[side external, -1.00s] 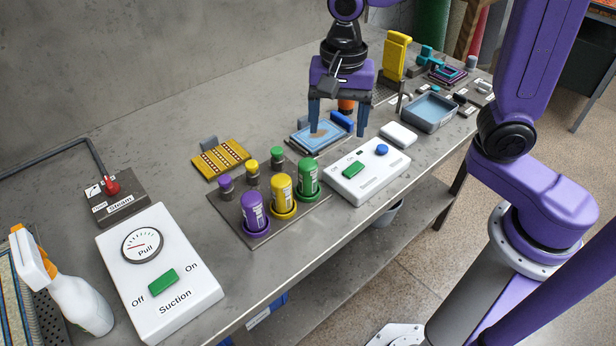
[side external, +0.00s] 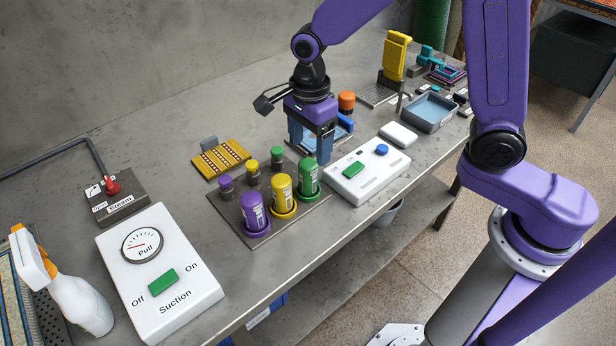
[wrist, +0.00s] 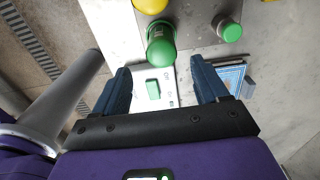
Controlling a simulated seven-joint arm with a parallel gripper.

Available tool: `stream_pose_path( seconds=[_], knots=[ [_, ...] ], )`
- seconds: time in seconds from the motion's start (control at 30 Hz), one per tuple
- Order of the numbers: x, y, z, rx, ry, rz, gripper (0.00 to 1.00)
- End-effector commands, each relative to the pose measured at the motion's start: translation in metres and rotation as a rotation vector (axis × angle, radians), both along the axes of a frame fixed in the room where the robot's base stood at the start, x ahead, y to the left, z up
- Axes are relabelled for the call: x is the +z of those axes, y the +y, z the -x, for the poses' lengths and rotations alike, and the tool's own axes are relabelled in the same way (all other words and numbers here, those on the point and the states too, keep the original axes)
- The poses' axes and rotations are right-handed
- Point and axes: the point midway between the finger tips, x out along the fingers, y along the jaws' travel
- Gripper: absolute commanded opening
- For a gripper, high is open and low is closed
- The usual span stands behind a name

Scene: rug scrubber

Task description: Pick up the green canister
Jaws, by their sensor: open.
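The green canister (side external: 308,178) stands upright in a green ring at the right end of a row on a grey plate, beside the yellow canister (side external: 282,195) and the purple canister (side external: 254,213). My gripper (side external: 308,150) is open and empty, behind and above the green canister in the side view. In the wrist view the green canister (wrist: 161,48) lies ahead of the gap between my two blue fingers (wrist: 165,85), with its side toward me. The fingers are apart from it.
Smaller purple, yellow and green capped pieces (side external: 252,167) stand behind the canisters. A white switch box (side external: 367,172) is close on the right. A blue sponge tray is partly hidden behind my gripper. The bench to the left of the yellow striped block (side external: 221,159) is clear.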

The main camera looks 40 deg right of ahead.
Motion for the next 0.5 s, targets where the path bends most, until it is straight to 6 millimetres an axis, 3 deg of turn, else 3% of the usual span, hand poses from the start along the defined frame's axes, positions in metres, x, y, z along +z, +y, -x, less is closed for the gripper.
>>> stream_pose_path(
  seconds=[0.2,0.5],
  knots=[
    [-0.036,0.0,0.0,0.0,0.003,0.002,0.73],
    [-0.054,0.0,0.0,0.001,0.002,0.001,0.73]
  ],
)
